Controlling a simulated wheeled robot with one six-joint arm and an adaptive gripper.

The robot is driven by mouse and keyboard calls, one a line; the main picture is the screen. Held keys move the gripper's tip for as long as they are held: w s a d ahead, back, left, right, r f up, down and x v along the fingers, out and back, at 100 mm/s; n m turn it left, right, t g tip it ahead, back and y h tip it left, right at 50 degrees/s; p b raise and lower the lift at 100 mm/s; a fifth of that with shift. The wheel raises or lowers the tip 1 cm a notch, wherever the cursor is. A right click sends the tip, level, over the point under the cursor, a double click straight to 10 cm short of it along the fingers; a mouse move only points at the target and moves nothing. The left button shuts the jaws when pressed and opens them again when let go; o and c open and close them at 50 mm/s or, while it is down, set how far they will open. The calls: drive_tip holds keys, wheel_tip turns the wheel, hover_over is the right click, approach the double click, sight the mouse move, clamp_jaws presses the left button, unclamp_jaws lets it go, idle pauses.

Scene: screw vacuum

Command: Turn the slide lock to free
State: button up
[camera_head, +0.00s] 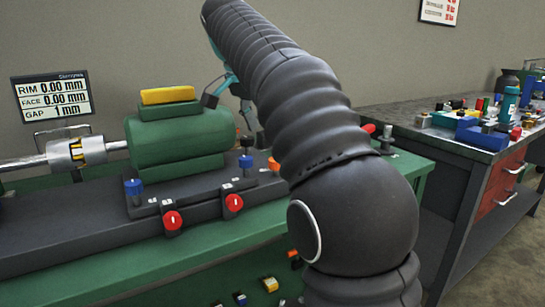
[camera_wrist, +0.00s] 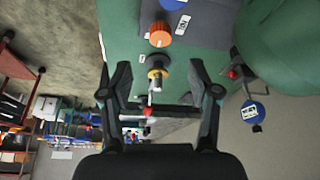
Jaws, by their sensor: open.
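I cannot tell for sure which fitting is the slide lock. In the wrist view, a fitting with a yellow ring (camera_wrist: 157,76) and a dark knob sits at the green bench edge, with a pale rod and a red piece (camera_wrist: 147,131) below it in the picture. My gripper (camera_wrist: 159,70) is open around this area, one finger on each side; contact is not clear. An orange knob (camera_wrist: 160,34) with a white label (camera_wrist: 182,26) lies just beyond the fingertips. In the head view my arm hides part of the bench and most of the gripper.
A green motor block (camera_head: 180,145) with a yellow top stands on the dark rail, joined to a silver shaft (camera_head: 75,152). Red knobs (camera_head: 172,221) and a blue knob (camera_head: 133,188) stick out nearby. A gauge display (camera_head: 52,97) stands left. A cluttered workbench (camera_head: 470,150) is right.

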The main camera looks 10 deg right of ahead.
sight(275, 167)
drive_tip(key=x, duration=0.9)
drive_tip(key=shift+f, duration=0.2)
drive_tip(key=shift+c, duration=0.2)
drive_tip(key=c, duration=1.1)
